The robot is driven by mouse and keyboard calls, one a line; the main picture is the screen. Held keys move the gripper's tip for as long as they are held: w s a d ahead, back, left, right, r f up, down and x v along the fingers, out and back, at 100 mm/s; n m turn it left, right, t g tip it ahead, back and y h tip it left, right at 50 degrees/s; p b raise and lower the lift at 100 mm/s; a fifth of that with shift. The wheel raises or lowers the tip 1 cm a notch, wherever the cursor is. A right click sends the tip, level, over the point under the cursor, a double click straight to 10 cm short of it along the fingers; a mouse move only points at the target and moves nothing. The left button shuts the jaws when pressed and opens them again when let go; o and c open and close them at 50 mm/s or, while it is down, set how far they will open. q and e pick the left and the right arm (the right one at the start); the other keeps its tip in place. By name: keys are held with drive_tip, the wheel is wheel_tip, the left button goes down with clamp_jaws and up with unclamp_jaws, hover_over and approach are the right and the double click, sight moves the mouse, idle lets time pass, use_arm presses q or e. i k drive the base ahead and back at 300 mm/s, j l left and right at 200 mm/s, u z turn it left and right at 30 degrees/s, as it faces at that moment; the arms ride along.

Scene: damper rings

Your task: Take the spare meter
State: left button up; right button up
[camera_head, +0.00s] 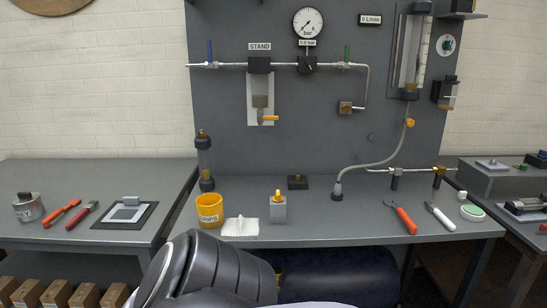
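A clear tube with dark end caps (204,158), which looks like the spare meter, stands upright at the back left of the middle bench, beside the grey panel's left edge. A similar, larger tube meter (410,50) is mounted on the panel at the upper right, with a hose running from its lower end. Neither of my grippers shows. A dark, ribbed arm part of mine fills the bottom centre, in front of the bench.
Red-handled pliers (402,217) lie right. The panel (225,110) carries pipes and a gauge (307,22).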

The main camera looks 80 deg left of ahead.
sight(207, 183)
drive_tip(key=u, duration=3.05)
drive_tip(key=i+j+z, duration=0.15)
drive_tip(key=i+j, duration=0.25)
drive_tip(key=i, duration=0.15)
